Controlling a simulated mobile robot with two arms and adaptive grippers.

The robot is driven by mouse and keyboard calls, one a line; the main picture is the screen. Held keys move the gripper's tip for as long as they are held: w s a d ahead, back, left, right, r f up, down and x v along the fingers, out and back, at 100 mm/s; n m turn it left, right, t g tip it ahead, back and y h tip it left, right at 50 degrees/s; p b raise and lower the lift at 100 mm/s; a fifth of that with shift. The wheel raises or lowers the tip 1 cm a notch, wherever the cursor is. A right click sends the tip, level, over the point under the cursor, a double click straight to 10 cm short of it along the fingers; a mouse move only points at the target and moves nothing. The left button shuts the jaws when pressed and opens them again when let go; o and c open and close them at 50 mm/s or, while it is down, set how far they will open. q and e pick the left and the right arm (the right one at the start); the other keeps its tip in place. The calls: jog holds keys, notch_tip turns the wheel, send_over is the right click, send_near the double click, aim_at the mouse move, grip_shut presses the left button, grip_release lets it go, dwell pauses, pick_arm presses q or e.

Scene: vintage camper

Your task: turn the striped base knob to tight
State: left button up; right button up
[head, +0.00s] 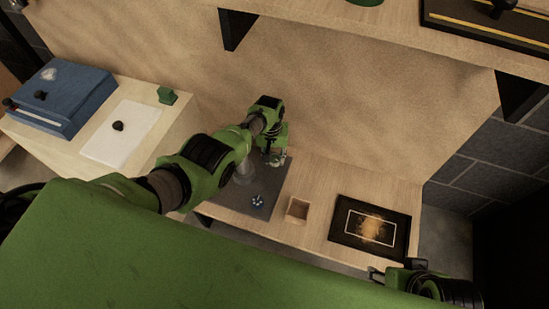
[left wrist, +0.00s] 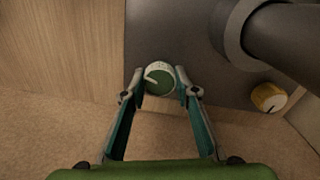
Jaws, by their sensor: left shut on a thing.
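In the left wrist view a round knob (left wrist: 160,80), green on its face with a white pointer and a pale marked rim, sits on a dark grey base plate (left wrist: 200,60). My left gripper (left wrist: 160,93) is shut on this knob, one finger on each side. A second, yellowish knob (left wrist: 268,97) with a dark line is to the right, apart from the fingers. I cannot make out clear stripes on either knob. In the head view my left gripper (head: 273,157) is at the back of the base plate (head: 268,185). My right gripper (head: 394,272) is low at the right, its finger opening unclear.
A grey column (head: 243,172) rises from the plate beside my left arm. A small blue-white item (head: 257,200) is on the plate's front part. An open wooden box (head: 298,209) and a black framed panel (head: 345,245) lie to the right. A shelf (head: 400,32) overhangs the back.

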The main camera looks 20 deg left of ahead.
pick_arm(q)
jog(key=m, duration=0.4)
jog(key=shift+m+b, duration=0.3)
jog(key=shift+m, duration=0.1)
dwell(0.4)
jog(key=o, duration=1.1)
jog(key=shift+r, duration=0.15)
jog(key=shift+w+r, duration=0.1)
jog(key=shift+r, duration=0.35)
jog(key=r, duration=1)
jog(key=shift+a+r, duration=0.35)
jog(key=shift+r, duration=0.05)
